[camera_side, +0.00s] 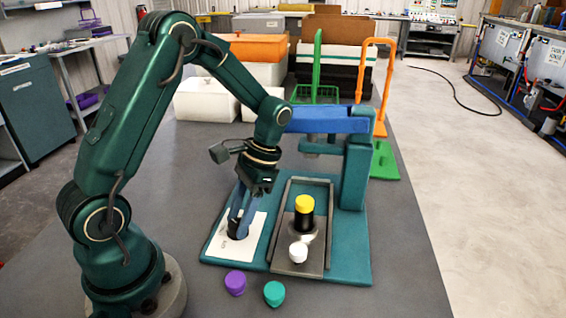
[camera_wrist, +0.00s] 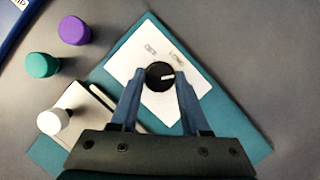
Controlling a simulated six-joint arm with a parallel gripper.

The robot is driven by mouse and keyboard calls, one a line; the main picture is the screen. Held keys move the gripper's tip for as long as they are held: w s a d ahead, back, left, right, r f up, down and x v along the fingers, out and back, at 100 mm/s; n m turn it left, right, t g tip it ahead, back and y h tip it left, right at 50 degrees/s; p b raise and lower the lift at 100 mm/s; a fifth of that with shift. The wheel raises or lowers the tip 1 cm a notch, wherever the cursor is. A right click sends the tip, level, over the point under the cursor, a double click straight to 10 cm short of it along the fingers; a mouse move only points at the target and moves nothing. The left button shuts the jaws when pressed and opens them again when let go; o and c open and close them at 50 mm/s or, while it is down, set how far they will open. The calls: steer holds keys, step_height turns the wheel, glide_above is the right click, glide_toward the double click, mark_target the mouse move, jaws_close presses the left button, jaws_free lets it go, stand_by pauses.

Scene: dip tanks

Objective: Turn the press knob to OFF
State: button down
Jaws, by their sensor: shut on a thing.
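The press knob (camera_wrist: 157,70) is a round black dial with a white pointer line, on a white label plate (camera_wrist: 128,62) of the teal press base. In the wrist view the pointer lies toward the right, roughly level. Two small printed labels sit beyond the knob, one up and left and one up and right; they are too blurred to read surely. My gripper (camera_wrist: 157,80) has its blue fingers on either side of the knob, shut on it. In the side view my gripper (camera_side: 238,226) reaches down to the plate and mostly hides the knob.
The press (camera_side: 355,165) with its blue arm stands right of my gripper. Its tray (camera_side: 283,262) holds a yellow-topped black cylinder (camera_side: 304,214) and a white piece (camera_side: 298,251). Purple (camera_side: 235,283) and green (camera_side: 274,293) pieces stand in front. Bins and racks stand behind.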

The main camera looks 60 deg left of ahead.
mark_target(231, 227)
steer(key=shift+a+n+h, duration=0.1)
steer(key=shift+n+h, duration=0.4)
steer(key=shift+n, duration=0.6)
steer(key=shift+c, duration=1.9)
jaws_free()
step_height(231, 227, up, 4)
steer(key=shift+w+r, duration=0.1)
steer(key=s+a+r, duration=0.7)
steer(key=s+a, duration=0.1)
steer(key=shift+a, duration=0.3)
